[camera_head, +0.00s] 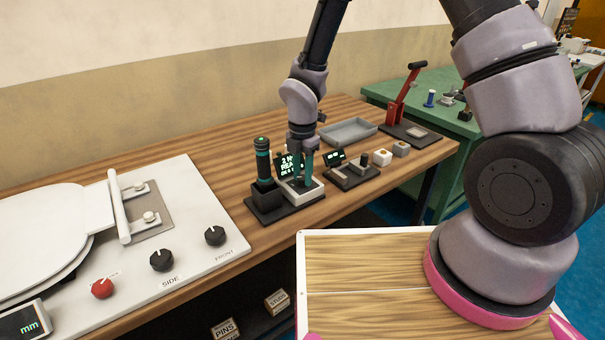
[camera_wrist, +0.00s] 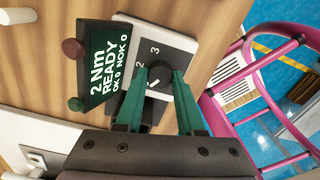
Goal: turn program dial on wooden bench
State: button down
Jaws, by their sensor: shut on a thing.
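A dark display (camera_wrist: 103,60) next to the panel reads "2 Nm READY OK 0 NOK 0".
A green-and-black cylindrical tool (camera_head: 263,160) stands close left of my gripper. A small black device (camera_head: 350,172) and a grey tray (camera_head: 348,131) are to the right and behind. A white panel with knobs (camera_head: 190,220) fills the bench's left.

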jog(key=m, duration=1.1)
jog(key=shift+w+m, duration=0.1)
jog(key=shift+m, duration=0.3)
jog(key=m, duration=1.1)
jog(key=shift+m, duration=0.4)
jog(key=c, duration=0.5)
grip_release()
